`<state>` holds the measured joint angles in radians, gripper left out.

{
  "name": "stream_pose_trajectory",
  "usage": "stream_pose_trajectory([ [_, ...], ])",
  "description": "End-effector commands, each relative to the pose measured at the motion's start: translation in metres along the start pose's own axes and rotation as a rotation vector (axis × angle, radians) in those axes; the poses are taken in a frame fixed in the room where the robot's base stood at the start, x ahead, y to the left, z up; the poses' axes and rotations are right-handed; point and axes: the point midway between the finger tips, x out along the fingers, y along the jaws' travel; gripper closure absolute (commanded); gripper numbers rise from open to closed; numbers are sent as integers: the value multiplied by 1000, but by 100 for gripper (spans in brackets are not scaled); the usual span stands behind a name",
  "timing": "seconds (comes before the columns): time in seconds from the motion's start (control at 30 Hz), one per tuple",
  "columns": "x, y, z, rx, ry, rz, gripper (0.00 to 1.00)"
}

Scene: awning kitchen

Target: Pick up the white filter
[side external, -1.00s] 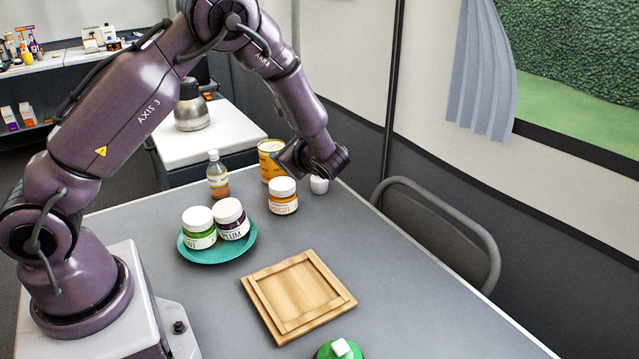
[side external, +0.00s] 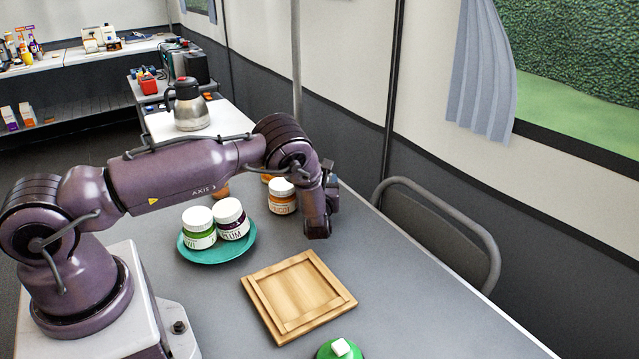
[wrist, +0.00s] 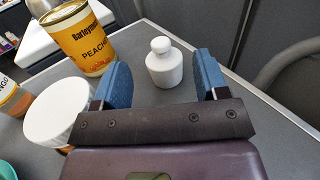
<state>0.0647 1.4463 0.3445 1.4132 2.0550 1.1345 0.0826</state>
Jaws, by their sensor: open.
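The white filter (wrist: 164,66), a small white piece with a rounded body and a knob on top, stands upright on the grey table in the wrist view. My gripper (wrist: 162,78) is open, with one blue-padded finger to the left of the filter and the other to its right. The filter shows in the gap between the fingertips, and I see no contact. I cannot tell how far beyond the fingertips it stands. In the side external view my arm hides the filter.
A yellow peach can (wrist: 85,40) and a white-lidded jar (wrist: 55,112) stand left of my gripper. Two jars sit on a teal plate (side external: 188,254). A wooden board (side external: 300,297) lies nearer the front. A chair (side external: 440,240) stands right of the table (side external: 400,290).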

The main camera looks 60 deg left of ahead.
Motion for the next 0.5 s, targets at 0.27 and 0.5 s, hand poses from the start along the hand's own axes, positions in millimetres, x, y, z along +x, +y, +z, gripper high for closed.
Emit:
stream_pose_trajectory([
  [0.27,24,1,-1,-2,-1,4,33],
  [0.5,55,0,-3,-2,0,2,33],
])
